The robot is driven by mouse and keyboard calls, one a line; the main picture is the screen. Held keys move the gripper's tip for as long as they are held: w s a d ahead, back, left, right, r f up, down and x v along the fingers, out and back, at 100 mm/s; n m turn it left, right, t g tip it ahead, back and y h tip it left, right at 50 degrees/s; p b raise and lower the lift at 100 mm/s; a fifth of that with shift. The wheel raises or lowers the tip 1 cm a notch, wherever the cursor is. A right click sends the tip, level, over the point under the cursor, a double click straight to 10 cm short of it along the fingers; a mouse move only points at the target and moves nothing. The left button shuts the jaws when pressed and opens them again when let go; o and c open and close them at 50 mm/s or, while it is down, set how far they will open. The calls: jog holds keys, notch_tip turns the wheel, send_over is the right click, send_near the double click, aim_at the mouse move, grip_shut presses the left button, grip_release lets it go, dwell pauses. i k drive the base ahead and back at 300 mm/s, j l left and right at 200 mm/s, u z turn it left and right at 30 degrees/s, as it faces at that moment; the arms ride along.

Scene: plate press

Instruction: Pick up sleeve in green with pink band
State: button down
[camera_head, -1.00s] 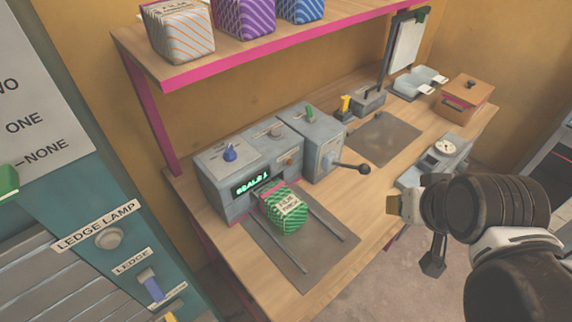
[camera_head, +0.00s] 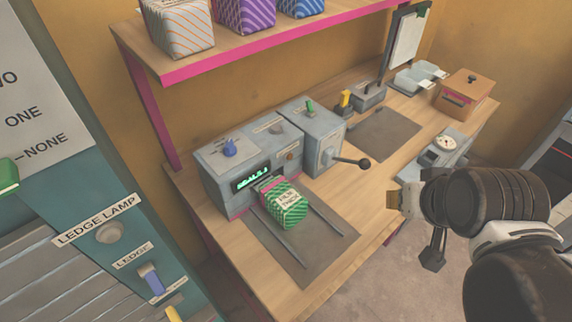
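A green patterned sleeve (camera_head: 285,205) with a pale label on its top lies in front of the grey machine (camera_head: 245,175), between two thin rails.
A shelf with a pink edge (camera_head: 270,45) overhangs the back, holding orange, purple and blue striped packs. A black-knobbed lever (camera_head: 362,163) sticks out from the machine. A gauge box (camera_head: 443,148) and wooden box (camera_head: 465,92) stand at right.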

aim_at(276, 195)
jog(key=u, duration=1.3)
